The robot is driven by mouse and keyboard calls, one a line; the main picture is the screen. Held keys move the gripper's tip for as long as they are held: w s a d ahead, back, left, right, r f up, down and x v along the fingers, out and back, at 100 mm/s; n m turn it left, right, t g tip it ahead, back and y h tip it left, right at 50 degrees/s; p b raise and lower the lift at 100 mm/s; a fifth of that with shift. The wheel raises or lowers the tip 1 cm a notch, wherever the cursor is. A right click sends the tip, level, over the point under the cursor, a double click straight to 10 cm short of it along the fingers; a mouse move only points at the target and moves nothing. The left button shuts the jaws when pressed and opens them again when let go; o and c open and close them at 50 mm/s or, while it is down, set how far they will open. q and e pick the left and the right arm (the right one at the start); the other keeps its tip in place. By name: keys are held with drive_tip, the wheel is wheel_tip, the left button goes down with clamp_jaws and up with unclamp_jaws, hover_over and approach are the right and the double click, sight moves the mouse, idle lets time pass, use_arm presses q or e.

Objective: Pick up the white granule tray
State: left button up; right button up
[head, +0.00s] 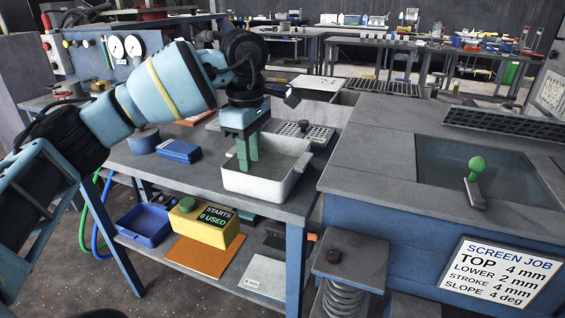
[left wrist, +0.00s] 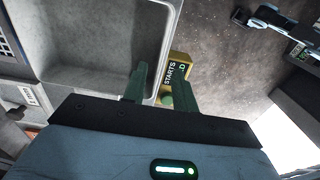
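The white granule tray (head: 290,188) stands on the near bench, with a grey inside; I cannot tell whether granules lie in it. In the left wrist view the tray (left wrist: 95,45) fills the upper left. My left gripper (head: 248,157) points down at the tray's left part, with green fingers. In the left wrist view the gripper (left wrist: 160,90) has its fingers apart, one on each side of the tray's rim as seen from above. I cannot tell how deep they reach or whether they touch it. My right gripper is not in view.
Blue boxes (head: 179,151) lie left of the tray on the bench (head: 205,183). A perforated plate (head: 312,131) is behind it. The screen machine (head: 380,175) with a green-knobbed lever (head: 477,165) stands close on the right.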

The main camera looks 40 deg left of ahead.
sight(251, 195)
use_arm(q)
drive_tip(key=shift+s+f, duration=0.45)
drive_tip(key=shift+f, duration=0.8)
drive_tip(key=f, duration=0.3)
drive_tip(key=f+b, duration=0.1)
drive_tip(key=shift+w+a+f, duration=0.1)
drive_tip(key=shift+w+f, duration=0.15)
drive_tip(key=shift+f, duration=0.15)
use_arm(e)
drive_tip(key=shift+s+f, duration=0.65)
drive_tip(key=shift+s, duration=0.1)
use_arm(q)
clamp_jaws()
